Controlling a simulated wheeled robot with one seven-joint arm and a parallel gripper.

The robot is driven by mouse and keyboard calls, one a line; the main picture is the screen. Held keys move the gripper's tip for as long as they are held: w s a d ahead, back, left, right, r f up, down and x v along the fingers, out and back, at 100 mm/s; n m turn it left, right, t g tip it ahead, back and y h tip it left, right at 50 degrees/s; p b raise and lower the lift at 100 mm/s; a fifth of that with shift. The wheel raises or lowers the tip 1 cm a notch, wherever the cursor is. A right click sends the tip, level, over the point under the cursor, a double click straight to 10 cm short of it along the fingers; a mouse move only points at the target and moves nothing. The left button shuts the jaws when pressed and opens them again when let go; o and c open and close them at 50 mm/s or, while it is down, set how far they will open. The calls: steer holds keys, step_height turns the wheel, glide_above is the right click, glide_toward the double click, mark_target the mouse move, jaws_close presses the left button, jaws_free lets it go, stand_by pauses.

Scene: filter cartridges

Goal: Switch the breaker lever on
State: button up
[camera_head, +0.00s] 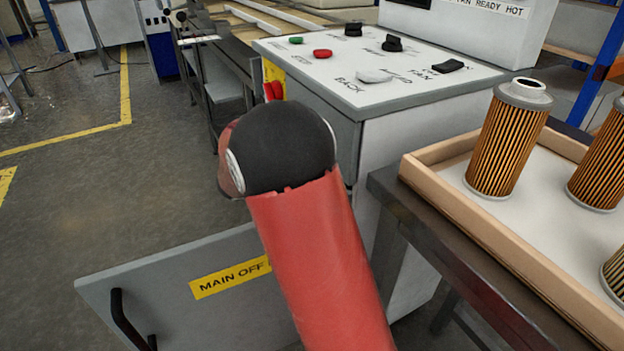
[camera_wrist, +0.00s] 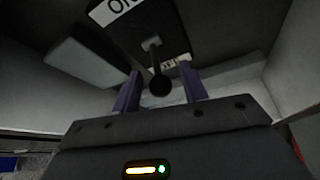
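In the wrist view the breaker lever (camera_wrist: 157,68) is a dark rod with a round black knob (camera_wrist: 160,85) on a dark plate (camera_wrist: 138,32). A white ON label (camera_wrist: 110,9) is at the plate's top left. A smaller label (camera_wrist: 168,64), partly hidden and seemingly reading OFF, is beside the rod near the knob. My gripper (camera_wrist: 160,85) is open, its two purple-grey fingers on either side of the knob with gaps showing. Whether the knob lies fully between the fingertips in depth I cannot tell. In the head view my arm and the cabinet hide the gripper and lever.
The grey cabinet (camera_head: 357,150) has a control panel (camera_head: 345,88) with several buttons and switches on top. Its open door (camera_head: 170,290) carries a MAIN OFF sign (camera_head: 230,277) and a black handle (camera_head: 122,318). At right, a wooden tray (camera_head: 460,205) holds filter cartridges (camera_head: 508,140) close to my arm.

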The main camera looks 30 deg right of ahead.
steer(key=v, duration=0.7)
steer(key=shift+a, duration=0.35)
steer(key=shift+s+r, duration=0.1)
